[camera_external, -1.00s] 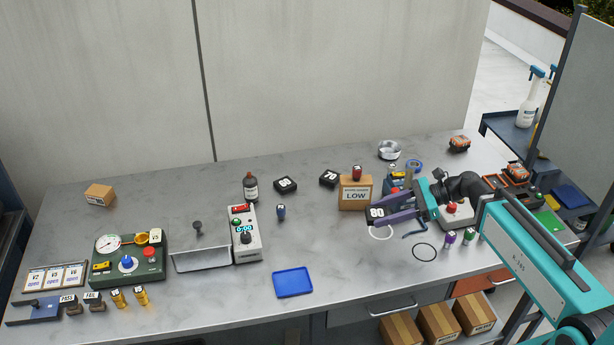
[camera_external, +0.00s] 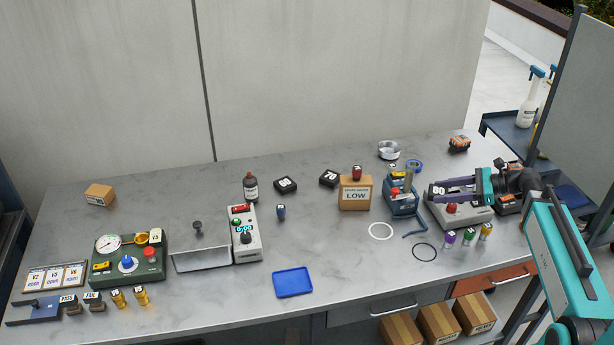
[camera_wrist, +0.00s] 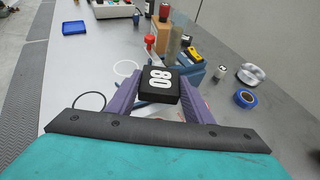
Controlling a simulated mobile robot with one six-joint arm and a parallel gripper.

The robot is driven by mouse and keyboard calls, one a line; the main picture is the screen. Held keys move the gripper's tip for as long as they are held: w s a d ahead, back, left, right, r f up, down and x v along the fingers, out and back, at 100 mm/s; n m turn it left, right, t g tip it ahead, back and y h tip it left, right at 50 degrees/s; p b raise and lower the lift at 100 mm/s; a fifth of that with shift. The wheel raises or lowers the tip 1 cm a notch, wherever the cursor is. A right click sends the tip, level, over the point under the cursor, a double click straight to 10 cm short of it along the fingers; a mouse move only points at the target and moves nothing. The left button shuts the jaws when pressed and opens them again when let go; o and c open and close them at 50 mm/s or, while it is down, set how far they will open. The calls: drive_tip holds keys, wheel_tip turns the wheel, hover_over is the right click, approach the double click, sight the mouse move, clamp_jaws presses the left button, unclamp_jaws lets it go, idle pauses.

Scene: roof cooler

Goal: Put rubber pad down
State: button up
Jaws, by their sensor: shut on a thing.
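The rubber pad is a black square block with a white "80" on its top (camera_wrist: 159,83). My gripper (camera_external: 442,190) is shut on it, with a purple finger on either side. In the external view the pad (camera_external: 436,189) is held over the left part of a grey box with a red button (camera_external: 460,212). The wrist view does not show clearly whether the pad touches anything below.
A blue device (camera_external: 401,202) stands just left of the grey box. White (camera_external: 380,231) and black rings (camera_external: 424,252) lie in front. The table around the blue tray (camera_external: 292,282) is mostly clear.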

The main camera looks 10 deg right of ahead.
drive_tip(key=shift+m+t+h, duration=0.3)
drive_tip(key=shift+m+t, duration=0.3)
drive_tip(key=d, duration=0.3)
drive_tip(key=d+f, duration=0.1)
drive_tip(key=d, duration=0.1)
drive_tip(key=shift+w+d, duration=0.35)
drive_tip(key=shift+w, duration=0.05)
drive_tip(key=shift+r, duration=0.2)
wheel_tip(320, 180, up, 18)
drive_tip(key=a, duration=0.1)
drive_tip(key=a+n+g+y+b, duration=0.2)
drive_tip(key=a+n+g, duration=0.1)
drive_tip(key=a, duration=3.1)
wheel_tip(320, 180, down, 19)
drive_tip(key=shift+w, duration=0.3)
drive_tip(key=shift+r, duration=0.1)
drive_tip(key=shift+h, duration=0.3)
drive_tip(key=shift+f, duration=2.2)
